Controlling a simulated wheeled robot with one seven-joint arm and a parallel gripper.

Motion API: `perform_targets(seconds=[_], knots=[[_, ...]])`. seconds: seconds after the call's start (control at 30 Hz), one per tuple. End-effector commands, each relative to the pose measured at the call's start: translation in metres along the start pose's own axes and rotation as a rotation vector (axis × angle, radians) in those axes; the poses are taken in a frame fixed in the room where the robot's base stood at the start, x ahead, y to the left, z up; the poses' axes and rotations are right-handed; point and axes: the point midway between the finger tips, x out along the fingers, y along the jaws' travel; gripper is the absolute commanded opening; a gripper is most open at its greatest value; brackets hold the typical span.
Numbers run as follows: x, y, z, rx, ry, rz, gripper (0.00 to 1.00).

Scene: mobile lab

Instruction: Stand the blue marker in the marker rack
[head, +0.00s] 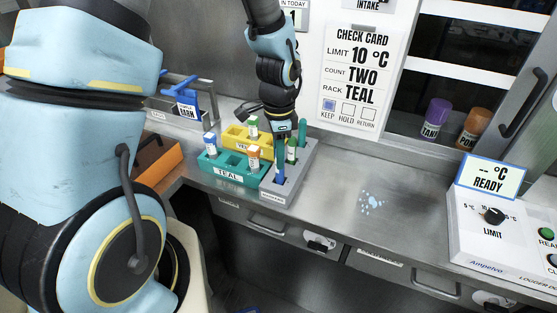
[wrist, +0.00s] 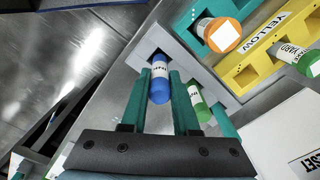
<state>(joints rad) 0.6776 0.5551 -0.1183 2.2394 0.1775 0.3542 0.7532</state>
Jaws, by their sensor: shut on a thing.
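The grey marker rack (head: 274,198) stands on the steel counter; its square openings also show in the wrist view (wrist: 139,57). My gripper (wrist: 160,76) is shut on the blue marker (wrist: 160,88), one teal finger on each side. In the head view the blue marker (head: 281,173) is roughly upright over the rack's near opening. Its lower end looks to be at or in that opening; how deep I cannot tell. A green marker (head: 291,150) stands in the rack beside it. A teal upright piece (head: 302,130) is at the rack's far end.
A teal rack (head: 228,173) with blue-capped and orange-capped vials and a yellow rack (head: 236,133) with a green-capped vial stand close to the left. Clear counter with a few pale spots (head: 370,202) lies to the right, before a logger box (head: 500,222).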

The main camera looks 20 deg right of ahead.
Motion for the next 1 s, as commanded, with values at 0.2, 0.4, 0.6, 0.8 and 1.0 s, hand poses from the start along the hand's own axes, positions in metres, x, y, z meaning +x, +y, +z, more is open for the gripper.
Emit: perform_targets(seconds=[0.2,0.4,0.6,0.8,1.0], knots=[[0.022,0.001,0.0,0.0,-0.001,0.002,0.0],[0.024,0.0,0.0,0.0,0.001,0.0,0.0],[0.026,0.0,0.0,-0.001,0.001,0.0,0.31],[0.026,0.0,0.0,0.0,0.0,0.0,0.53],[0.025,0.0,0.0,0.0,0.0,0.0,0.58]])
